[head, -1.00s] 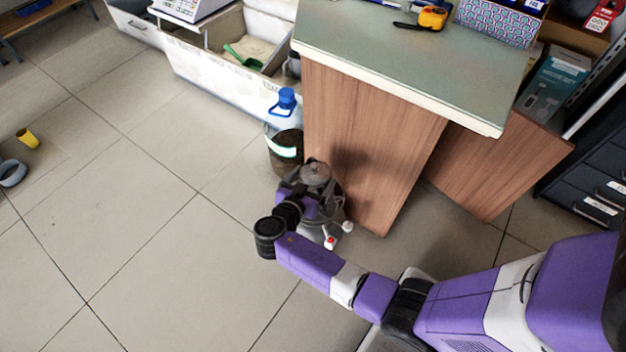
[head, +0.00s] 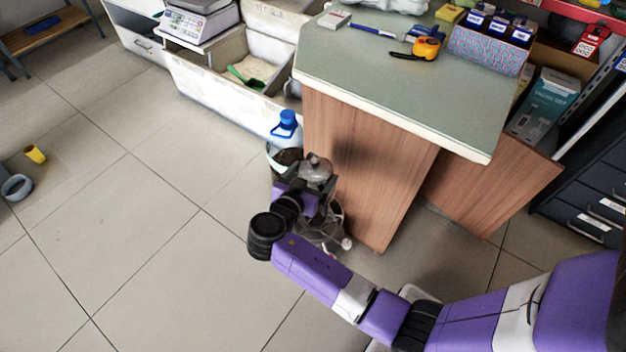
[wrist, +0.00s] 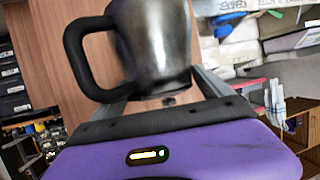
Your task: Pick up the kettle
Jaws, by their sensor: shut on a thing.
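The kettle (head: 316,172) is a dark metallic pot with a lid and knob, in front of the counter's wooden side panel in the head view. In the wrist view the kettle (wrist: 158,45) fills the upper middle, a shiny metal body with a black loop handle on its left. My gripper (wrist: 165,97) is shut on the kettle, its grey fingers on either side of the body. In the head view my gripper (head: 312,203) is partly hidden by my wrist. The kettle's lower part is hidden there, and its gap to the floor is hard to judge.
The counter (head: 400,95) stands close behind and right of the kettle. A small white item (head: 346,243) is near the floor beside my gripper. Open tiled floor lies to the left.

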